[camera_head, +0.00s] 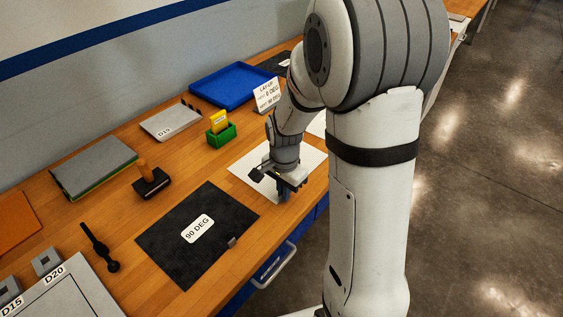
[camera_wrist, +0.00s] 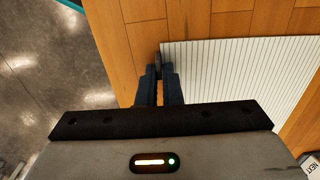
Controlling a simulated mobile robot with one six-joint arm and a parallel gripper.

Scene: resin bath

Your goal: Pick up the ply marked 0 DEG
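A white, finely lined ply (camera_wrist: 240,75) lies flat on the bench in the wrist view. It also shows in the head view (camera_head: 252,158), partly covered by my arm. No 0 DEG label shows on the part I see. My gripper (camera_wrist: 159,72) is down at the ply's near corner, its fingers pointing at a small dark grey tab (camera_wrist: 157,59) on that edge. The fingers have a narrow gap with the tab at their tips. Whether they touch or clamp it is unclear. In the head view my gripper (camera_head: 284,193) is low over the ply's front edge.
A black ply marked 90 DEG (camera_head: 175,247) lies left of the white one. A green holder (camera_head: 221,136), a LAYUP card (camera_head: 267,95), a blue tray (camera_head: 232,84) and a black stand with a wooden handle (camera_head: 150,182) stand behind. The bench edge is close to my gripper.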

